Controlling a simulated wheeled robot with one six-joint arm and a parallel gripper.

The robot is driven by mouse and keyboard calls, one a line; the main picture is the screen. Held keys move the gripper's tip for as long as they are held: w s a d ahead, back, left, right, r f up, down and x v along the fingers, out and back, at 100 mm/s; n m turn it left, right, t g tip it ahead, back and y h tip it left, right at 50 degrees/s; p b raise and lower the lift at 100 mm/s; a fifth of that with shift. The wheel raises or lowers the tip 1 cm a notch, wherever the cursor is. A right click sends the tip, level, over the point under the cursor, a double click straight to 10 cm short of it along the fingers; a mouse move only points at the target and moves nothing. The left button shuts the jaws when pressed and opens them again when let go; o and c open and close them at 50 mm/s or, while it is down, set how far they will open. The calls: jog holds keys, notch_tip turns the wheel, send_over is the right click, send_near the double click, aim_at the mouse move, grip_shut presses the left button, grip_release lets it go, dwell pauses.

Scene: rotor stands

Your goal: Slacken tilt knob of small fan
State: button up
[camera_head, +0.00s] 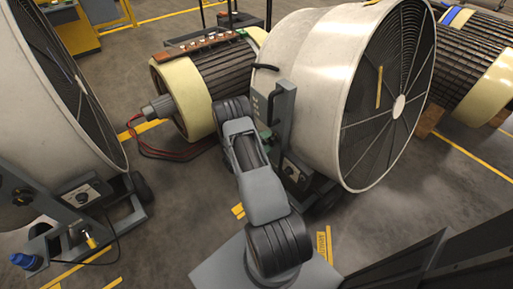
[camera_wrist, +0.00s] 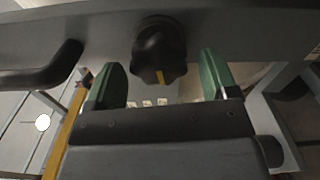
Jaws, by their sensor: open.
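The tilt knob (camera_wrist: 158,48) is black and lobed with a yellow mark, on a grey bar (camera_wrist: 245,22) in the wrist view. My gripper (camera_wrist: 161,78) is open, its green fingers apart to the left and right of the knob's lower part. Gaps show on both sides, and neither finger seems to touch it. How deep the knob sits between them I cannot tell. In the head view my arm reaches the grey side bracket (camera_head: 285,112) of the cream drum fan (camera_head: 315,60) in the middle. The knob is hidden there, and only a bit of green finger (camera_head: 265,134) shows.
Another cream drum fan (camera_head: 45,110) stands close at the left, with a control box (camera_head: 82,196) on its frame. A rotor (camera_head: 205,75) lies behind, with red cables on the floor. A second rotor (camera_head: 475,65) is at the right. A black handle (camera_wrist: 45,68) is left of the knob.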

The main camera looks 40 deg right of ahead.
jog(key=a+p, duration=0.1)
jog(key=a, duration=1.2)
jog(key=shift+w, duration=0.45)
